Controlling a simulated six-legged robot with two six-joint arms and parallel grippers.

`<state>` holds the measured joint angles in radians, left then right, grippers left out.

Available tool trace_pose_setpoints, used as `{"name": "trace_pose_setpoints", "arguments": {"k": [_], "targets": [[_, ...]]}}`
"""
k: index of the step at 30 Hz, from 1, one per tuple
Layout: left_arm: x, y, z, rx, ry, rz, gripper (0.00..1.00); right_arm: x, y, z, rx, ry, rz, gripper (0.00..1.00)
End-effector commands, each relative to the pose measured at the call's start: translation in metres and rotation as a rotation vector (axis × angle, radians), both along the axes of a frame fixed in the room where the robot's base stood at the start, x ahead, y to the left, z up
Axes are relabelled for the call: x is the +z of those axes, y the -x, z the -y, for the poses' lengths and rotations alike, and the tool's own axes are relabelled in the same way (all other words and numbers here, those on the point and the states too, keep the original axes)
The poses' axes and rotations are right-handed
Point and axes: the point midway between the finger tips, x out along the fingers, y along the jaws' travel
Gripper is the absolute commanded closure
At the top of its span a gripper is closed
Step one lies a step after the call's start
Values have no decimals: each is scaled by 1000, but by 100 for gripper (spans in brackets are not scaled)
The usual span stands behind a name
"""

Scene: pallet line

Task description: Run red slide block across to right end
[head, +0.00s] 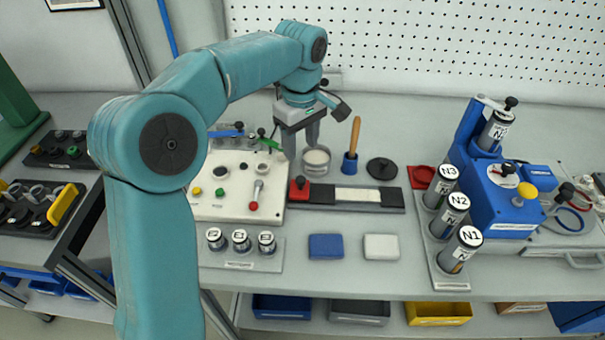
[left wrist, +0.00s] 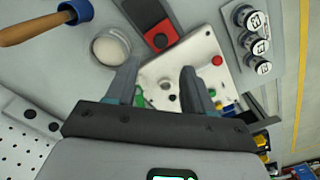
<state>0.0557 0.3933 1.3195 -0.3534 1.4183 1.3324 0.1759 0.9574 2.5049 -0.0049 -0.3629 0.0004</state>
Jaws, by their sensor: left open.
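The red slide block (head: 299,188) sits at the left end of a dark rail (head: 388,199) with a pale strip along its middle. It has a dark knob on top. In the left wrist view the red block (left wrist: 160,36) lies beyond my fingertips, toward the top of the picture. My left gripper (head: 303,150) is open, pointing down behind the block, apart from it. Its two fingers show in the left wrist view (left wrist: 158,82) with nothing held between them. My right gripper is not in view.
A white panel (head: 225,207) with knobs and a lever adjoins the rail's left end. A round dish (head: 316,160) stands close beside my left gripper, with a wooden-handled tool in a blue holder (head: 350,163) farther right. Labelled cylinders (head: 456,211) and a blue machine (head: 500,200) stand at right.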

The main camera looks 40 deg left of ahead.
Motion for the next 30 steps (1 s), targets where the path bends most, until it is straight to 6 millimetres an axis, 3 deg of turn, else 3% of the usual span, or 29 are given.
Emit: {"name": "trace_pose_setpoints", "arguments": {"k": [6, 12, 18, 25, 26, 30], "targets": [[-54, 0, 1, -1, 0, -5, 48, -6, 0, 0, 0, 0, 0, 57], [-87, -2, 1, 0, -1, -3, 48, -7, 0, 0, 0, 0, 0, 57], [-100, -4, 0, 0, 0, -1, 48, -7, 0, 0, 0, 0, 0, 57], [-100, -4, 0, 0, 0, 0, 48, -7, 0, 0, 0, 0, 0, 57], [-100, -4, 0, 0, 0, 0, 51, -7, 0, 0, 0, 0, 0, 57], [-100, -4, 0, 0, 0, 0, 96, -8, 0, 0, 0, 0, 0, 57]]}}
